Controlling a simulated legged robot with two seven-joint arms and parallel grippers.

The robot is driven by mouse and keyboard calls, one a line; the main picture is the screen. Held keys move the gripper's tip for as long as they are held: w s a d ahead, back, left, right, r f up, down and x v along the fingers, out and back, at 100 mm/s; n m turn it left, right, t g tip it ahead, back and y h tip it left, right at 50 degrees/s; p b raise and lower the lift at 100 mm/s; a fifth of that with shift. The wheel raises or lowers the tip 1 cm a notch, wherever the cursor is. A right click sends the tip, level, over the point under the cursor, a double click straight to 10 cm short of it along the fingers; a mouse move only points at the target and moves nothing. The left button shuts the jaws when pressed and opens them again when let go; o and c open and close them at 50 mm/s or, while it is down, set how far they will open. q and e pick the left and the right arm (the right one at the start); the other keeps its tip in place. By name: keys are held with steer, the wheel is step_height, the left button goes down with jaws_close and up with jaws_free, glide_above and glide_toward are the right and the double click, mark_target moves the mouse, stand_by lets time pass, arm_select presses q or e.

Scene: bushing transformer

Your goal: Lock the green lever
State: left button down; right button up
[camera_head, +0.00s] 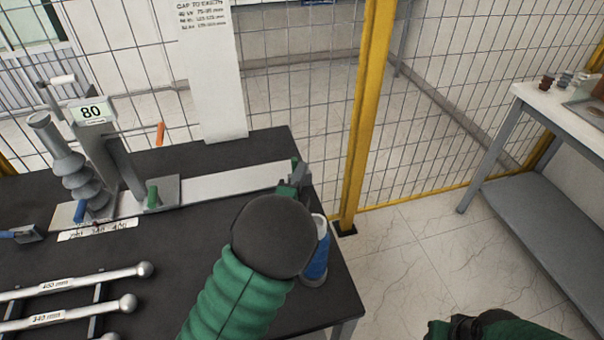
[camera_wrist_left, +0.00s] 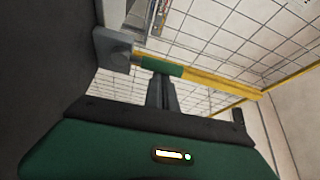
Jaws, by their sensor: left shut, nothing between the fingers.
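A green lever (camera_head: 153,196) stands upright on the sliding carriage of the grey measuring device at the left. Another small green handle (camera_head: 294,165) shows at the right end of the pale rail, beside my left gripper (camera_head: 297,184). In the left wrist view a green grip (camera_wrist_left: 160,66) sticks out sideways from a grey block (camera_wrist_left: 115,47). My left gripper (camera_wrist_left: 160,95) is shut and empty, its fingertips close below this grip; I cannot tell whether they touch it. My left arm hides part of the table. My right gripper is out of view; only part of that arm shows.
The rail (camera_head: 235,183) lies along the dark table (camera_head: 180,245). A blue container (camera_head: 317,255) stands near the table's right edge, behind my left arm. Rods with ball ends (camera_head: 75,283) lie at front left. A mesh fence with a yellow post (camera_head: 366,110) is behind.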

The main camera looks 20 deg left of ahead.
arm_select(q)
steer(key=shift+s+a+f+n+t+y+b, duration=0.25)
steer(key=shift+n+b, duration=0.3)
steer(key=shift+b, duration=0.45)
steer(key=shift+s+a+f+n+t+y+b, duration=0.1)
steer(key=shift+a+n+t+b, duration=0.35)
steer(key=shift+b, duration=0.55)
steer(key=shift+s+a+n+b, duration=0.1)
steer(key=shift+s+n+b, duration=0.05)
steer(key=shift+n+b, duration=0.3)
steer(key=shift+s+a+r+n, duration=0.1)
steer(key=shift+a+r+n, duration=0.05)
steer(key=shift+a+n, duration=0.1)
steer(key=shift+s+a+b, duration=0.25)
steer(key=shift+b, duration=0.05)
steer(key=shift+a, duration=0.15)
